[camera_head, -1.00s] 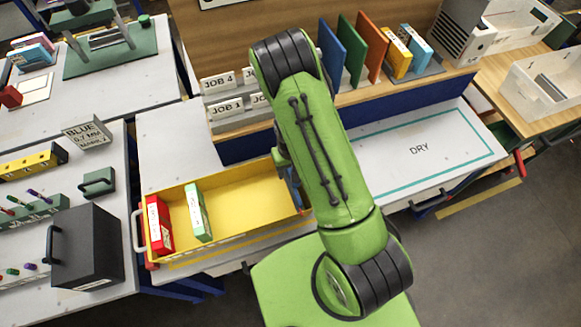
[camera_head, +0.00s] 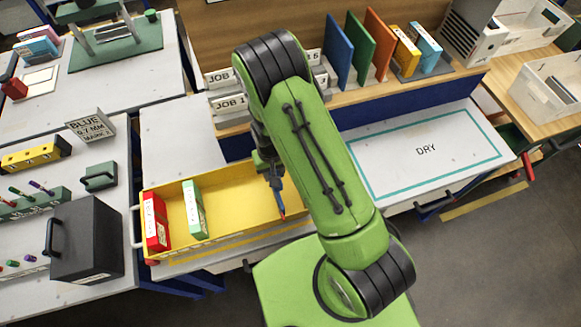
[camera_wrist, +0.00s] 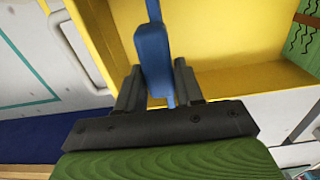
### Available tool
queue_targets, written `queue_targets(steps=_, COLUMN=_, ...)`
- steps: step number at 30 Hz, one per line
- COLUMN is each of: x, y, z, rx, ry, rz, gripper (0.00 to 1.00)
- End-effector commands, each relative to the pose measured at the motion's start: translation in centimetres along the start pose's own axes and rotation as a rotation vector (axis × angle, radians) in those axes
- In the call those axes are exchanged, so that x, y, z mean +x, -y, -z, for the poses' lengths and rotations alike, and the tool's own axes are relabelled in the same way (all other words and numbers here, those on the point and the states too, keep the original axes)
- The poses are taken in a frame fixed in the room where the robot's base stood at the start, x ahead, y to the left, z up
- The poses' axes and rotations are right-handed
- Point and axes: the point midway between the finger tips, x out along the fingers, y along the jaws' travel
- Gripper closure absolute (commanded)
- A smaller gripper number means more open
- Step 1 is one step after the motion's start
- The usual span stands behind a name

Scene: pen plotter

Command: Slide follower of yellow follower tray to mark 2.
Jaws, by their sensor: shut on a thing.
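The yellow follower tray (camera_head: 228,227) lies on the bench left of my arm. A red box (camera_head: 155,222) and a green-and-white box (camera_head: 194,210) stand at its left end. The blue follower (camera_head: 279,196), with a red tip at its lower end, stands in the tray's right part, apart from the boxes. My gripper (camera_wrist: 157,88) is shut on the blue follower (camera_wrist: 153,55) in the wrist view. My arm hides the tray's right end in the head view. Marks on the tray are too small to read.
A grey tabletop with a teal outline marked DRY (camera_head: 425,150) lies to the right. Blue, green and orange boards (camera_head: 358,48) stand on the shelf behind. A dark box (camera_head: 88,240) is on the left bench. The tray floor between follower and green box is clear.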

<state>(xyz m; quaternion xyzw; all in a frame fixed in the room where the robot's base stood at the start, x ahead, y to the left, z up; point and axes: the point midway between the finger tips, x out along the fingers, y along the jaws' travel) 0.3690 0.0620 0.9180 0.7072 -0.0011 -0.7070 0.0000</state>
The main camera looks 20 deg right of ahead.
Motion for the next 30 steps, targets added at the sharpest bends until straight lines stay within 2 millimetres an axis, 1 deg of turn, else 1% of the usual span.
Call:
queue_targets(steps=1, x=0.4, y=1.9, z=-0.1, rx=-0.012, ry=-0.001, rz=0.009, gripper=1.0)
queue_targets(steps=6, x=0.4, y=7.0, z=-0.1, rx=-0.011, ry=-0.001, rz=0.009, gripper=1.0)
queue_targets(steps=12, x=0.3, y=11.9, z=-0.1, rx=-0.01, ry=0.0, rz=0.009, gripper=1.0)
queue_targets(steps=15, x=0.2, y=13.7, z=-0.1, rx=-0.009, ry=0.001, rz=0.009, gripper=1.0)
queue_targets(steps=18, x=0.2, y=14.9, z=-0.2, rx=-0.008, ry=0.002, rz=0.008, gripper=1.0)
queue_targets(steps=21, x=0.1, y=15.7, z=-0.2, rx=-0.006, ry=0.003, rz=0.008, gripper=1.0)
queue_targets(steps=24, x=0.1, y=16.1, z=-0.2, rx=-0.006, ry=0.003, rz=0.008, gripper=1.0)
queue_targets(steps=30, x=0.0, y=16.1, z=-0.2, rx=-0.006, ry=0.004, rz=0.007, gripper=1.0)
